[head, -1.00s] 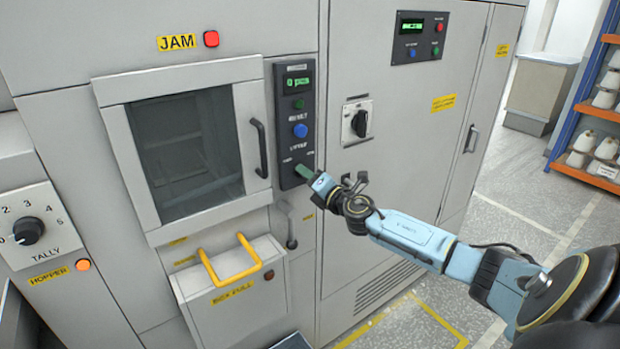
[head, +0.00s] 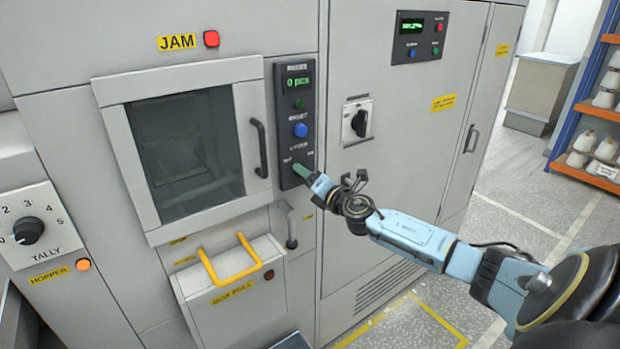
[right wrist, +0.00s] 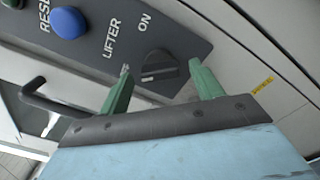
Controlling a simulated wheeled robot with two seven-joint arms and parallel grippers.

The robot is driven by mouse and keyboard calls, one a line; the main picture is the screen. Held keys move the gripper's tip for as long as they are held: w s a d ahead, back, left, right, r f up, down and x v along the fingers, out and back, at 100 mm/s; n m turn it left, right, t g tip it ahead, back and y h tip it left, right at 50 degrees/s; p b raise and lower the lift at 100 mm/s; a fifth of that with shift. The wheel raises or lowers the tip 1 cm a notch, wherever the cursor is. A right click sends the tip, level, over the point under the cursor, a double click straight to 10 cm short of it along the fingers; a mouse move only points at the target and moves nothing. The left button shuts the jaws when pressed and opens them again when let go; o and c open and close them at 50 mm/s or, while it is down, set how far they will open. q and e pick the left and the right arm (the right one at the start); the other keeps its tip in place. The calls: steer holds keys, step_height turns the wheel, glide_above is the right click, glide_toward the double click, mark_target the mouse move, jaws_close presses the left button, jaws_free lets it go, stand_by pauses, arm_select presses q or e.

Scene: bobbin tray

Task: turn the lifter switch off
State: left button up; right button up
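The lifter switch (right wrist: 160,72) is a dark rotary knob on the dark control panel, with LIFTER and ON printed beside it in the right wrist view. A pale line runs roughly sideways across it there; I cannot tell which setting it points to, and no OFF mark is legible. My right gripper (right wrist: 160,66) is open, its green fingertips on either side of the knob. Contact with it is not clear. In the head view my right gripper (head: 301,171) is at the panel's lower end and hides the switch. My left gripper is not in view.
Above the switch on the panel (head: 284,146) are a blue button (head: 300,130), a green button and a lit display. A black door handle (head: 260,148) is to the left, and a rotary isolator (head: 358,121) is to the right. A yellow handle (head: 230,262) sticks out below.

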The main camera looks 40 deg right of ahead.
steer(key=shift+s, duration=0.1)
steer(key=s+a+b, duration=0.1)
steer(key=s, duration=1.2)
steer(key=shift+a, duration=0.25)
stand_by(0.4)
